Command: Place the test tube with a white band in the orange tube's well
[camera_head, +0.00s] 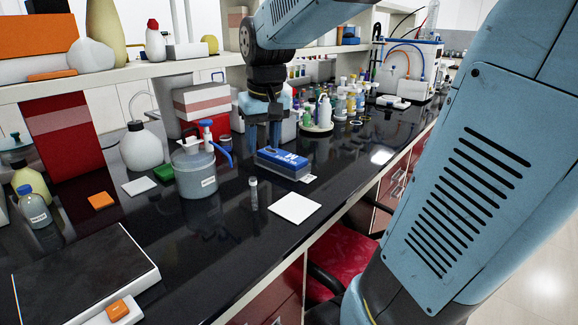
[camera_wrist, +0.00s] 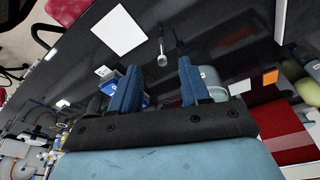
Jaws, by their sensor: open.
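My gripper (camera_head: 264,146) hangs over the black bench, open and empty, fingers pointing down. In the wrist view its two blue fingers (camera_wrist: 157,72) are spread apart. A small clear tube with a pale band (camera_head: 253,193) stands upright on the bench, left of the white square sheet. It also shows in the wrist view (camera_wrist: 161,52), beyond the gap between the fingertips and not touching them. Small coloured tubes (camera_head: 299,71) stand in a row at the back; they are too small to tell which is orange or to make out its well.
A blue-topped box (camera_head: 282,160) lies close to the gripper. A large grey bottle (camera_head: 195,172) stands to the left of the small tube. A white square sheet (camera_head: 295,208) lies near the front edge. Several bottles (camera_head: 325,113) crowd the back.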

